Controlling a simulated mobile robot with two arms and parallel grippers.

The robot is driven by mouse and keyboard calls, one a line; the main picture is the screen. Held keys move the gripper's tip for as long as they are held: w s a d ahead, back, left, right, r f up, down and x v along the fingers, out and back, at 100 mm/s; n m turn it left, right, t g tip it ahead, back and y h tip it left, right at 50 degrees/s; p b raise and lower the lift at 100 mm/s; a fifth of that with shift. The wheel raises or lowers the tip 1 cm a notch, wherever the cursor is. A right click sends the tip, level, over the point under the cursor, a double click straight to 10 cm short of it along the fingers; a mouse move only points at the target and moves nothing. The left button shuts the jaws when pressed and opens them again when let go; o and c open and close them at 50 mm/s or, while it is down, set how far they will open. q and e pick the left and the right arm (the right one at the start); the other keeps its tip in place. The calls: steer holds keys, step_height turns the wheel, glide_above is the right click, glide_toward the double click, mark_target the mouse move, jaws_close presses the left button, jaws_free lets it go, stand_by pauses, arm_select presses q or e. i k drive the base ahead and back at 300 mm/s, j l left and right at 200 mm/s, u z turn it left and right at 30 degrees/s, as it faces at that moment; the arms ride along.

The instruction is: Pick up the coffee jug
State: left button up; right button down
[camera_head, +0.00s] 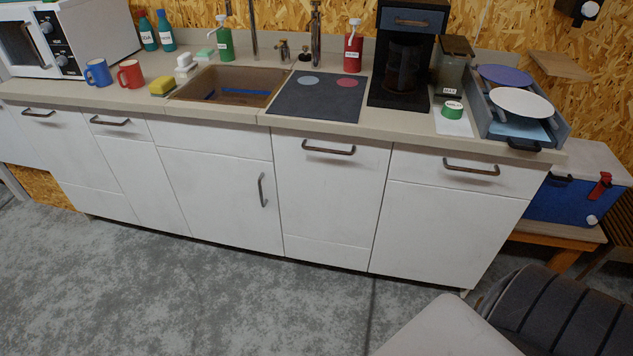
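The coffee jug (402,68) is dark and sits inside the black coffee machine (412,20), under its upper housing, on the counter right of the hob. Its details are hard to make out against the dark machine. Neither of my grippers shows in the head view.
The counter (240,116) holds a sink (225,85), a dark hob (318,95), red (353,50) and green (225,42) bottles, two mugs and a microwave (60,35). Right of the machine stand a green-labelled pot (452,108) and a rack with plates (522,102). The grey floor (200,290) before the cabinets is open; chairs (540,310) stand lower right.

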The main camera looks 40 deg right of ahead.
mark_target(402, 66)
steer(key=z, duration=1.65)
steer(key=i+j+u, duration=0.1)
steer(key=i+u, duration=0.75)
steer(key=u, duration=0.15)
steer(key=z, duration=0.25)
steer(key=i+j+z, duration=0.15)
steer(key=z, duration=0.2)
steer(key=i+j+z, duration=0.15)
steer(key=j+z, duration=0.2)
steer(key=i+j+z, duration=0.1)
steer(key=j+z, duration=0.25)
